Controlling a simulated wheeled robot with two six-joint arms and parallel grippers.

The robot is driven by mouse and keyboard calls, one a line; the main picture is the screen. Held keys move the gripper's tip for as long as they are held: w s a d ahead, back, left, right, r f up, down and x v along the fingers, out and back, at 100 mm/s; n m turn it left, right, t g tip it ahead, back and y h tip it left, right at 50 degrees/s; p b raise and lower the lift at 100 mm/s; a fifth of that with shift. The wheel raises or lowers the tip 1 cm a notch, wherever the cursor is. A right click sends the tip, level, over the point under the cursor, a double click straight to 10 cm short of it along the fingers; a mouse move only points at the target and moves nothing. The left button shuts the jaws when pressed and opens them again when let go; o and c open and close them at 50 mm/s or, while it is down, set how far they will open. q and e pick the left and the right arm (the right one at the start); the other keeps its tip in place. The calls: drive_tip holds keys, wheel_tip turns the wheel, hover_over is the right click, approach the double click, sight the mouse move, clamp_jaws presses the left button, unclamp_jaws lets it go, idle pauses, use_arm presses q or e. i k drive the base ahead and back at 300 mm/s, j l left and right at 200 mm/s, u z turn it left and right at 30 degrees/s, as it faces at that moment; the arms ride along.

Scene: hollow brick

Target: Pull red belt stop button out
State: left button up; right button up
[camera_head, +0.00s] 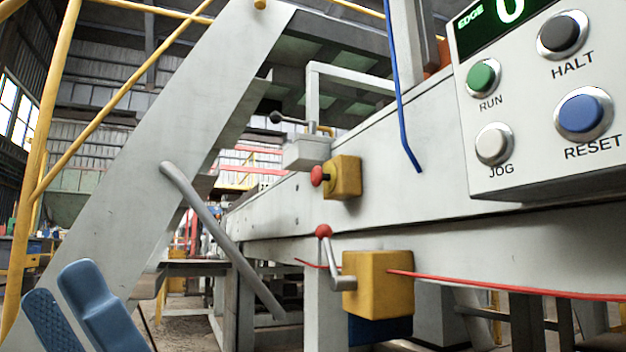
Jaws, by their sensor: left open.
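A red mushroom-shaped button (317,175) sticks out of the left face of a small yellow box (344,178). The box is mounted on the grey side of the conveyor frame, near the middle of the head view. I cannot tell whether the button is pressed in or out. My left gripper (58,283) is at the bottom left corner, with two blue fingers apart and nothing visible between them. It is far to the left of and below the button, touching nothing that I can see. My right gripper is not in view.
A larger yellow box (377,284) below has a red-knobbed lever (323,232) and a red cord (520,287). A white control panel (540,150) fills the upper right. A grey bar (222,238) slants between my left gripper and the button. A grey diagonal beam (150,170) stands left.

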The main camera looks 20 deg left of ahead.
sight(317, 175)
drive_tip(key=k+j, duration=0.25)
drive_tip(key=j, duration=0.15)
drive_tip(key=k+j, duration=0.55)
drive_tip(key=j, duration=0.25)
drive_tip(key=k+j, duration=0.25)
drive_tip(key=j, duration=0.15)
